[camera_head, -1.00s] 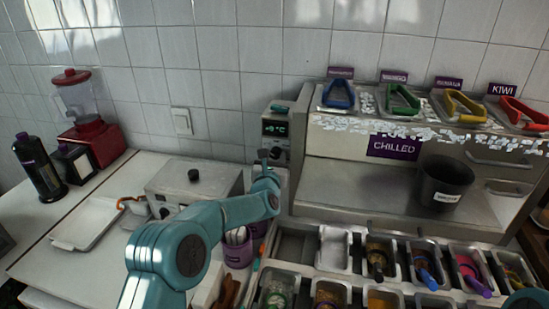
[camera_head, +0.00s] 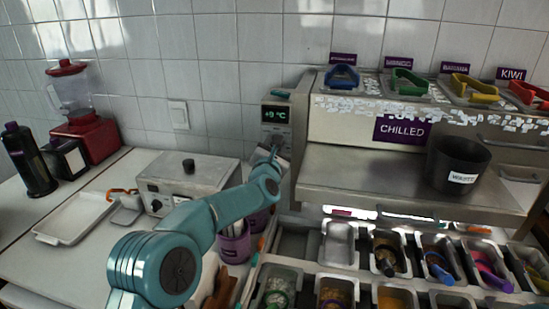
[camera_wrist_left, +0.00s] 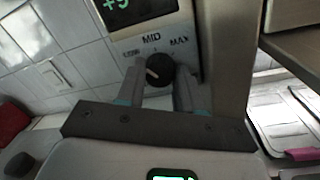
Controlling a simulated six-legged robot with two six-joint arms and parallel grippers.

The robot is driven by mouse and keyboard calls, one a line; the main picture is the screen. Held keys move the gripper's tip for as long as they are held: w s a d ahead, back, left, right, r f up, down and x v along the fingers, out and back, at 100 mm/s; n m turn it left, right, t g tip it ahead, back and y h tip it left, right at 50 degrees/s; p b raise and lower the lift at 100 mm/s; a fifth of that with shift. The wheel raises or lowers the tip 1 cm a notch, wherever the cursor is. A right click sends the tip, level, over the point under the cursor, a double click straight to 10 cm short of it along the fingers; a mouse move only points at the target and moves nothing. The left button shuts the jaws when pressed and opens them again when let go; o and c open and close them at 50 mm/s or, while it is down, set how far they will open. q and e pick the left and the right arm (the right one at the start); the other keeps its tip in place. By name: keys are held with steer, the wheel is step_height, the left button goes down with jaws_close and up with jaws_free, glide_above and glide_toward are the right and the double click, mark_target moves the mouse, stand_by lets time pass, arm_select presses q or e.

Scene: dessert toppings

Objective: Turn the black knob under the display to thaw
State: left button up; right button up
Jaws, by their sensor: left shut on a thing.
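The control box (camera_head: 276,112) stands at the left end of the chilled cabinet, with a lit display (camera_head: 275,113) showing about +9 °C in green. Below the display, the black knob (camera_wrist_left: 160,68) shows in the left wrist view, with a pale pointer mark. MID stands above it, MAX at its right, and a label too small to read at its left. My left gripper (camera_wrist_left: 160,88) has one finger on each side of the knob and is shut on it. In the head view the gripper (camera_head: 270,152) covers the knob. My right gripper is not in view.
The steel shelf (camera_head: 400,180) of the chilled cabinet lies right of the gripper, close to it. A steel appliance (camera_head: 187,183) with a black top knob stands at left. A purple cup (camera_head: 234,246) and several topping tubs sit below the arm.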

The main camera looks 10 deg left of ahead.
arm_select(q)
steer(key=shift+m+b, duration=0.8)
steer(key=shift+m, duration=0.3)
steer(key=shift+r, duration=0.1)
steer(key=o, duration=1)
steer(key=shift+d, duration=0.1)
steer(key=shift+o, duration=0.2)
